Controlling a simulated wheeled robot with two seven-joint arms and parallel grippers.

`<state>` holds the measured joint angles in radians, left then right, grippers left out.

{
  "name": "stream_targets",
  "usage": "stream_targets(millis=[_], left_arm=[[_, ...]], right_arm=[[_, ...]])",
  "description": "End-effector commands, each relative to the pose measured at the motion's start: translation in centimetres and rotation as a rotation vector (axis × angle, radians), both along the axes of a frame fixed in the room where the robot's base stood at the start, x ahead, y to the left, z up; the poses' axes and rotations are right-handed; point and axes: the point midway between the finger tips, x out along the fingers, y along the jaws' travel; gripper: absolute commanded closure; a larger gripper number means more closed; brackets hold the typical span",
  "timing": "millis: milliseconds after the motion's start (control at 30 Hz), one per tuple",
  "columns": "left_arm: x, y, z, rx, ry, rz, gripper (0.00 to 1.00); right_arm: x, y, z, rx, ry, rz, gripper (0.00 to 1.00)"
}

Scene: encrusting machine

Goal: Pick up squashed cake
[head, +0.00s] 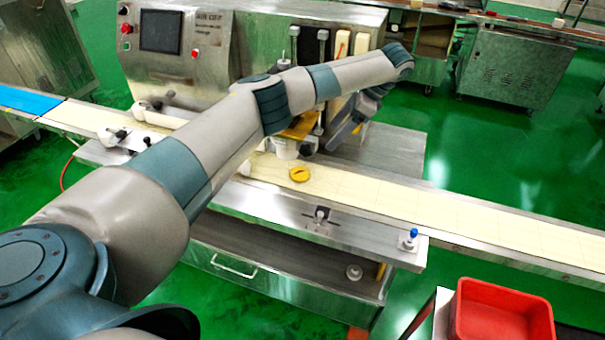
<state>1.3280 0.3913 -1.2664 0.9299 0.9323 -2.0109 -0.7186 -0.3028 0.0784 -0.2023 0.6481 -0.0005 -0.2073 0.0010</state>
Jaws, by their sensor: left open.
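The squashed cake, a flat yellow disc (300,174), lies on the cream conveyor belt (400,201) just in front of the encrusting machine. My left arm crosses the view from the lower left, and its wrist bends back down near the machine's right side. My left gripper (328,146) is open, above and to the right of the cake and apart from it. Its fingertips are small and partly confused with the machine parts behind. My right gripper is not in view.
The steel encrusting machine (208,62) stands behind the belt, with its nozzle parts close to my left gripper. A red bin (500,318) stands at the lower right. The belt to the right of the cake is clear.

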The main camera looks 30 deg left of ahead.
Motion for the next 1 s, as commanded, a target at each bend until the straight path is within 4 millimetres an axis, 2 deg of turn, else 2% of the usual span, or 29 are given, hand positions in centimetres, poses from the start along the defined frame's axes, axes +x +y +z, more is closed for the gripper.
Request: stream_targets(millis=[267, 467, 667, 800, 1000], left_arm=[[-0.1, 0.1, -0.3, 0.000, 0.000, -0.001, 0.28], [-0.5, 0.9, -2.0, -0.001, 0.002, 0.000, 0.28], [-1.2, 2.4, -5.1, -0.002, 0.002, 0.001, 0.28], [-1.8, 3.5, -7.2, -0.001, 0.002, 0.001, 0.28], [-2.3, 4.9, -9.3, 0.001, 0.000, 0.000, 0.28]], right_arm=[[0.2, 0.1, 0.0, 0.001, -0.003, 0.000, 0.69], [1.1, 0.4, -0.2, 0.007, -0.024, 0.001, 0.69], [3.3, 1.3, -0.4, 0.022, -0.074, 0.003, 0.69], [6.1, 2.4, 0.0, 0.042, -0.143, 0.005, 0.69], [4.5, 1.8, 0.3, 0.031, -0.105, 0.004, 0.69]])
